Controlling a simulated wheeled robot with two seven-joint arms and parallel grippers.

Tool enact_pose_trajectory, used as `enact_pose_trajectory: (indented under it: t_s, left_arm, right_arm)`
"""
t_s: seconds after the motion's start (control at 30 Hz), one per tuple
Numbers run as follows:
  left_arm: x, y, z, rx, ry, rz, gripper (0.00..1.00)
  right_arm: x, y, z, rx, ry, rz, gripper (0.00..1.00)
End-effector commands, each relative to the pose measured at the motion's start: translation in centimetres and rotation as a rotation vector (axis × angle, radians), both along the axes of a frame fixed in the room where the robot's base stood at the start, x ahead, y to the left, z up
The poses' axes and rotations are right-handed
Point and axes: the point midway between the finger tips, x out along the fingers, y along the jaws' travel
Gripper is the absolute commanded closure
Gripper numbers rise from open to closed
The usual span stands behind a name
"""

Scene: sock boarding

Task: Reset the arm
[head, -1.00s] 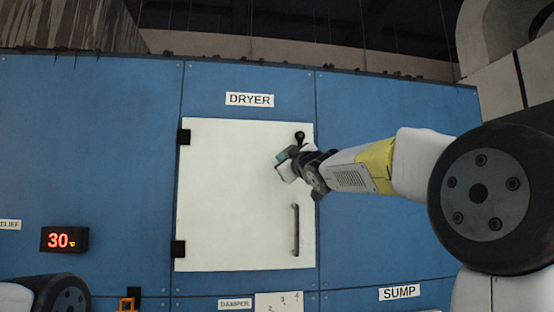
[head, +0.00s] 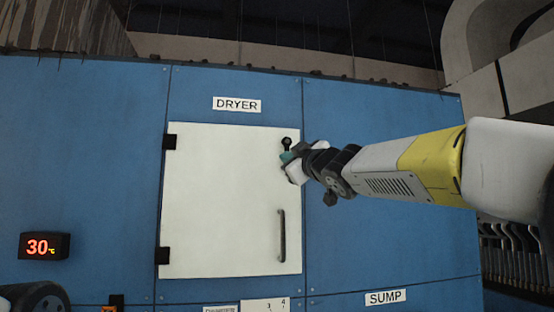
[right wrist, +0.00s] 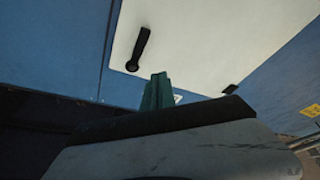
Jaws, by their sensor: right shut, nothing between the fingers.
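My right arm comes in from the right in the head view. Its gripper (head: 287,157) is shut and empty, in front of the upper right edge of the white dryer door, just below the small black latch (head: 286,143). In the right wrist view the teal fingers (right wrist: 157,92) are together, and the black latch lever (right wrist: 138,49) shows beyond them on the door (right wrist: 210,45). I cannot tell whether the fingers touch the door or latch. The white door (head: 225,200) appears closed. My left gripper is out of view; only part of my left arm shows at the lower left.
The blue machine wall (head: 85,150) fills the front. A DRYER label (head: 237,104) is above the door and a SUMP label (head: 385,297) is at lower right. A red display (head: 44,246) reads 30. A vertical black door handle (head: 282,235) sticks out.

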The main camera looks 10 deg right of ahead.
Motion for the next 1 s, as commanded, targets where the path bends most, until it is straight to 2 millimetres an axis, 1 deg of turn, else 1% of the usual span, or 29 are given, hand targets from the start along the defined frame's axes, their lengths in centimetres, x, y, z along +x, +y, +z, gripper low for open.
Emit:
enact_pose_trajectory:
  t_s: [0.27, 0.37, 0.43, 0.47, 0.5, 0.57, 0.6, 0.67, 0.7, 0.77, 0.8, 0.87, 0.9, 1.0]
  left_arm:
    - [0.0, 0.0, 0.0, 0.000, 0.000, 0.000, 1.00]
    - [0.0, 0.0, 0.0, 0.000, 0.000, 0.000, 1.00]
    - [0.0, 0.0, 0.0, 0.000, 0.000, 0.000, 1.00]
    - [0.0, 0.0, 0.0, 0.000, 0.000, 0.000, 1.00]
    - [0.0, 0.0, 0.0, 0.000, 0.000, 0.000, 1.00]
    - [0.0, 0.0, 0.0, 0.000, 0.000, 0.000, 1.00]
    - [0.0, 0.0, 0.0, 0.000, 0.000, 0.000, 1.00]
    - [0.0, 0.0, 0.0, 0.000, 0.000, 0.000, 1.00]
    - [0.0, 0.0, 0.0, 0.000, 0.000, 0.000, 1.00]
    - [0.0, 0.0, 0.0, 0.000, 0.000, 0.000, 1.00]
    - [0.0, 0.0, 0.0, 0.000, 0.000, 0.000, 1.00]
    - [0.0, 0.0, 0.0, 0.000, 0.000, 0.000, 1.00]
    - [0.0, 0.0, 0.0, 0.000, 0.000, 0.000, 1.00]
    - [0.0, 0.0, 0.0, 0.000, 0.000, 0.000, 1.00]
  right_arm:
    - [0.0, -0.1, -0.1, 0.002, 0.003, -0.001, 1.00]
    - [-0.2, -0.7, -1.5, 0.033, 0.047, -0.024, 1.00]
    - [-0.7, -1.8, -4.1, 0.084, 0.124, -0.059, 1.00]
    - [-1.0, -2.2, -5.6, 0.113, 0.168, -0.078, 1.00]
    - [-1.5, -2.9, -8.0, 0.153, 0.238, -0.104, 1.00]
    - [-2.8, -3.6, -12.1, 0.217, 0.356, -0.144, 1.00]
    - [-3.8, -4.0, -15.0, 0.260, 0.438, -0.170, 1.00]
    - [-5.6, -4.2, -19.3, 0.316, 0.561, -0.203, 1.00]
    - [-7.0, -4.2, -22.1, 0.349, 0.641, -0.222, 1.00]
    - [-9.2, -3.9, -26.1, 0.396, 0.760, -0.244, 1.00]
    - [-10.8, -3.5, -28.8, 0.425, 0.840, -0.257, 1.00]
    - [-13.4, -2.9, -32.4, 0.464, 0.954, -0.273, 1.00]
    - [-15.1, -2.4, -34.6, 0.487, 1.026, -0.281, 1.00]
    - [-19.1, -1.1, -38.9, 0.536, 1.182, -0.290, 1.00]
